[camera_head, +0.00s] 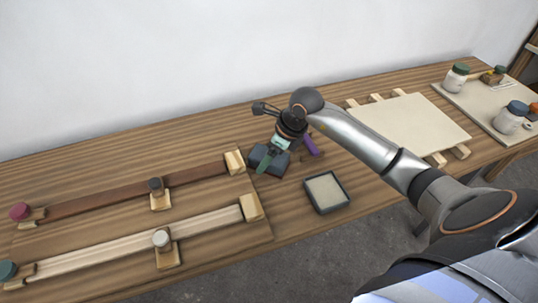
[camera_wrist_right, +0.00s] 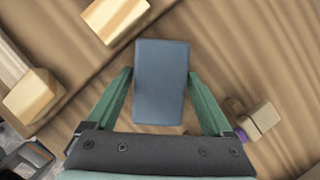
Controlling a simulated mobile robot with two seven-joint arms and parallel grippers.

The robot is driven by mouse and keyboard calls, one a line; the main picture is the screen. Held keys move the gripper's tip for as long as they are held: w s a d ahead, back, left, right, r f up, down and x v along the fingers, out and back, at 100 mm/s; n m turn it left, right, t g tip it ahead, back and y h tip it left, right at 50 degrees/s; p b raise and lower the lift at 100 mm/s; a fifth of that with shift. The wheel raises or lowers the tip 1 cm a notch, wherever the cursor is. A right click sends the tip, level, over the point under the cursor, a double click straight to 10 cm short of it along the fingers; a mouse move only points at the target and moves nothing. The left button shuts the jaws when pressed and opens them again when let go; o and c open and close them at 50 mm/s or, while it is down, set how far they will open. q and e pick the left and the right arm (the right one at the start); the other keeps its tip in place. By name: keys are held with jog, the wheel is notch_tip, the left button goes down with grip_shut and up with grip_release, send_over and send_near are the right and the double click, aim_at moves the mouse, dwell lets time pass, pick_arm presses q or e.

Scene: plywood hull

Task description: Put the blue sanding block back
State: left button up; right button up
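The blue sanding block (camera_head: 278,166) is a dark blue-grey box on the wooden bench, just right of the clamped strips. In the right wrist view the block (camera_wrist_right: 161,95) lies between the two green fingers of my right gripper (camera_wrist_right: 160,74). The fingers are open on either side of it, with a narrow gap at the left; contact at the right is unclear. In the head view my right gripper (camera_head: 270,157) is over the block and hides part of it. My left gripper is not in view.
A dark, shallow tray (camera_head: 346,203) with a pale inside stands near the front edge. A purple-handled tool (camera_head: 311,145) lies beside the block. Two clamped strips (camera_head: 130,193) fill the left. A pale panel (camera_head: 415,123) and several jars (camera_head: 456,78) are at right.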

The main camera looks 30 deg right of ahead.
jog(key=shift+o, duration=0.9)
jog(key=shift+r, duration=0.2)
jog(key=v, duration=1.2)
jog(key=shift+f, duration=0.1)
